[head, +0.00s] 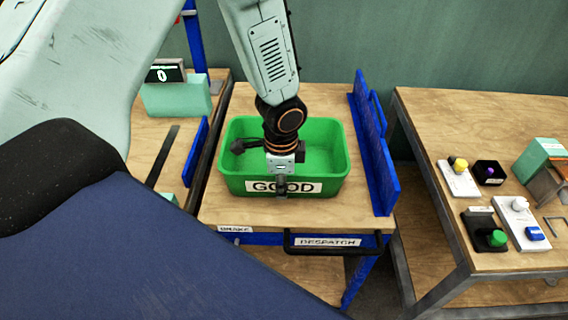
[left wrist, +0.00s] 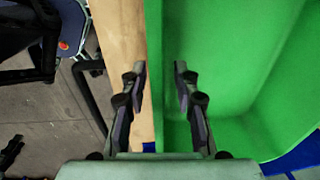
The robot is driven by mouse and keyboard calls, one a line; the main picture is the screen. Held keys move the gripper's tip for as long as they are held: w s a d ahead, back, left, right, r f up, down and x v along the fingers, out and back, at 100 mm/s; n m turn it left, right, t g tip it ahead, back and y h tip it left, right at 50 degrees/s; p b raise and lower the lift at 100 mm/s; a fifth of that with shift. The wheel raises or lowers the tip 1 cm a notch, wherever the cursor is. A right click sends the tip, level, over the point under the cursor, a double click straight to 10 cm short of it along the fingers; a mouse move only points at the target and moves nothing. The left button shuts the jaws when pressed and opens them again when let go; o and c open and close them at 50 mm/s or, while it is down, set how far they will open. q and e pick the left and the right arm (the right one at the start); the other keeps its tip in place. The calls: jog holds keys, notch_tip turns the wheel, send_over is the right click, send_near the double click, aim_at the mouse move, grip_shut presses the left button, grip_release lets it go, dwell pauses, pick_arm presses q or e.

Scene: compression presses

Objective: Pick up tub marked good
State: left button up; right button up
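The green tub (head: 325,150) marked GOOD stands upright on a wooden-topped trolley (head: 345,217); its inside looks empty where I can see it. My left gripper (head: 282,187) points down at the tub's near wall, by the GOOD label, and covers part of the label. In the left wrist view my left gripper (left wrist: 160,72) is open, its fingers apart. The tub's wall (left wrist: 153,60) runs between them, one finger outside over the wood, the other inside over the green floor. I cannot tell whether either finger touches the wall. My right gripper is not in view.
A blue upright panel (head: 372,150) edges the trolley's right side. A black handle with a DESPATCH label (head: 330,242) is at its front. A bench (head: 450,115) with switches and buttons stands right. A counter display (head: 165,73) stands on the left bench.

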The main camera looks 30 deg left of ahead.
pick_arm(q)
jog(key=shift+s+d+f, duration=0.1)
jog(key=shift+d, duration=0.1)
jog(key=shift+w+a+f, duration=0.1)
jog(key=shift+w+f, duration=0.1)
jog(key=shift+w, duration=0.15)
jog(key=shift+c, duration=0.2)
jog(key=shift+f, duration=0.1)
jog(key=shift+c, duration=0.8)
jog(key=shift+a, duration=0.1)
jog(key=shift+c, duration=0.8)
jog(key=shift+s+r, duration=0.25)
grip_shut()
jog(key=shift+w+f, duration=0.1)
